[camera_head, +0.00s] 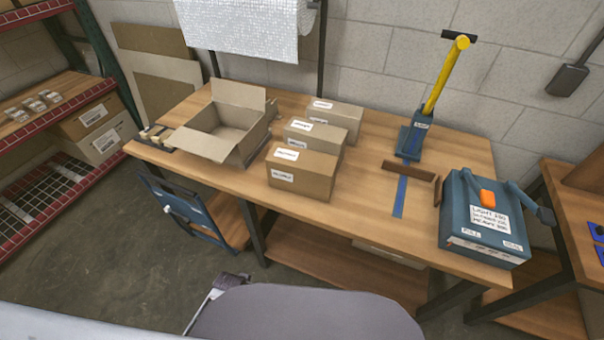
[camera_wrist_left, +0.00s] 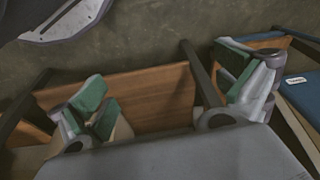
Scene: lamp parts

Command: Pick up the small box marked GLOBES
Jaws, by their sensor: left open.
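Three closed cardboard boxes stand in a row on the workbench in the head view: a front box (camera_head: 302,174), a middle box (camera_head: 314,138) and a back box (camera_head: 336,116). Each has white labels on its top and front. The print is too small for me to tell which one reads GLOBES. My left gripper (camera_wrist_left: 170,88) shows in the left wrist view with its green-padded fingers wide apart and nothing between them. It is away from the boxes, with floor and a wooden shelf behind it. My right gripper is in neither view.
An open, empty-looking carton (camera_head: 222,128) stands left of the boxes on the workbench (camera_head: 365,215). A blue press with a yellow lever (camera_head: 445,78) and a blue labelled machine (camera_head: 485,222) stand to the right.

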